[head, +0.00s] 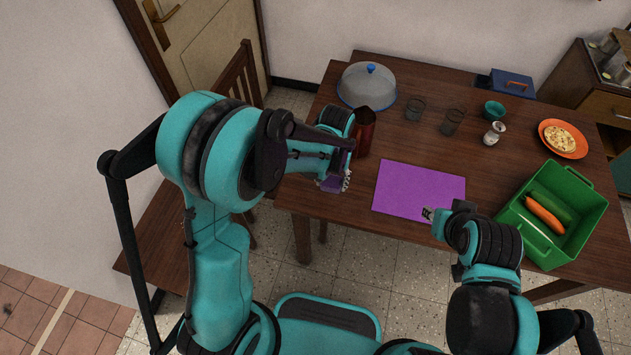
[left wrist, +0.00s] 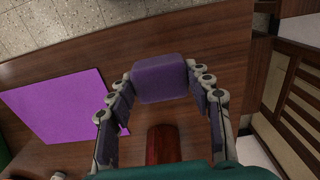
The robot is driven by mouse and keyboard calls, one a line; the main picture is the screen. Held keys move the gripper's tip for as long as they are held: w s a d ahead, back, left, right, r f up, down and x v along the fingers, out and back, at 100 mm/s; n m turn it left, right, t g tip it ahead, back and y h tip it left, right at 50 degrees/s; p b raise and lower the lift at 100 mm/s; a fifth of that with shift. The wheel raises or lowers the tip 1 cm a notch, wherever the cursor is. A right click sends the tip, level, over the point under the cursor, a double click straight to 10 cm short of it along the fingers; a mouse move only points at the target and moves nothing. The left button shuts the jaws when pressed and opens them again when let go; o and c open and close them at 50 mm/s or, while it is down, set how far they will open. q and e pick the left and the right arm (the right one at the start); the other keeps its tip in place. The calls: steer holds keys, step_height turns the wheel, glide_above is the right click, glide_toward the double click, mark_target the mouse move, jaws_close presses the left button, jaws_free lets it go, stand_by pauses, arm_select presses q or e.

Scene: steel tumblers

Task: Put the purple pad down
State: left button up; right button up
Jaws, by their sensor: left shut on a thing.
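The purple pad (left wrist: 160,80) is a small, thick block with rounded edges. My left gripper (left wrist: 166,76) is shut on it, with one finger at each side. In the head view the left gripper (head: 336,181) is at the table's left part, near its front edge, and only a bit of the pad (head: 328,185) shows below the fingers. I cannot tell whether the pad touches the table. My right gripper (head: 428,213) is by the front edge of a flat purple mat (head: 421,188); its fingers are too small to read.
A domed cover (head: 367,86), two dark tumblers (head: 415,107), a teal cup (head: 493,110) and a shaker (head: 494,133) stand farther back. A green crate (head: 575,238) with vegetables is at right, near an orange plate (head: 582,151).

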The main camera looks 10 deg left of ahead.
arm_select(q)
steer(key=b, duration=0.2)
glide_above(310, 186)
step_height(310, 186, down, 5)
steer(key=shift+f, duration=0.2)
steer(key=shift+f+b, duration=0.95)
steer(key=shift+f, duration=1)
steer(key=shift+f, duration=0.1)
steer(key=o, duration=1.2)
